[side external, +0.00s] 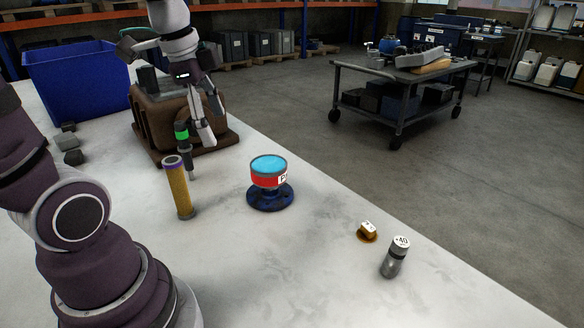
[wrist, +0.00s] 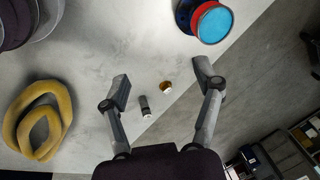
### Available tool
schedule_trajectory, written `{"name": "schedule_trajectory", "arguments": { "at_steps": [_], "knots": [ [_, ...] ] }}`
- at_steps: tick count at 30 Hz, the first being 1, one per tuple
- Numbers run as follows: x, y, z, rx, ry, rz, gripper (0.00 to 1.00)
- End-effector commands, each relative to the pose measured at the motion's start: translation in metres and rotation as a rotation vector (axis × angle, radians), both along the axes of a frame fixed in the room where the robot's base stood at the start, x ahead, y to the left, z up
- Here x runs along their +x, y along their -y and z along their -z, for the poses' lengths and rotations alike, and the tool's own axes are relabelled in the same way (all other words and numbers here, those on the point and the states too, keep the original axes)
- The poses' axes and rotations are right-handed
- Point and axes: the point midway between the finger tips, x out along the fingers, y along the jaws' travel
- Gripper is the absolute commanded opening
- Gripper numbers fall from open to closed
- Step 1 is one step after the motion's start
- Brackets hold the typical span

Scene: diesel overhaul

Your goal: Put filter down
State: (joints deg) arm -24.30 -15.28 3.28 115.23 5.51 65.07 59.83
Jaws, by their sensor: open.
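My gripper (side external: 213,127) points down above the bench, its fingers spread, with nothing between them; it also shows open in the wrist view (wrist: 160,80). A yellow cylinder with dark end caps (side external: 180,190), which looks like a filter element, stands upright on the bench, apart from the gripper. A red can with a light-blue top (side external: 268,170) sits on a dark blue flanged base (side external: 270,200), to the gripper's lower right. The can also shows at top right in the wrist view (wrist: 215,25). I cannot tell which one the task calls the filter.
A green-banded dark rod (side external: 184,150) stands beside the gripper. A brown block (side external: 150,120) and a blue bin (side external: 80,85) are behind.

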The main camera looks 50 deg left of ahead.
Motion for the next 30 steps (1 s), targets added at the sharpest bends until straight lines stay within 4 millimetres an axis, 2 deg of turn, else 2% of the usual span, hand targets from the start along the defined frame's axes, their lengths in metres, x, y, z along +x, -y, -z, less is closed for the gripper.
{"name": "schedule_trajectory", "arguments": {
  "at_steps": [1, 3, 7, 12, 30],
  "knots": [
    [-0.003, 0.026, 0.001, -0.038, 0.064, -0.102, 0.66],
    [-0.01, 0.052, 0.006, -0.117, 0.142, -0.278, 0.66],
    [-0.022, 0.079, 0.016, -0.248, 0.228, -0.5, 0.66],
    [-0.027, 0.087, 0.021, -0.307, 0.251, -0.595, 0.66],
    [-0.027, 0.086, 0.021, -0.306, 0.25, -0.596, 0.66]
  ]
}}
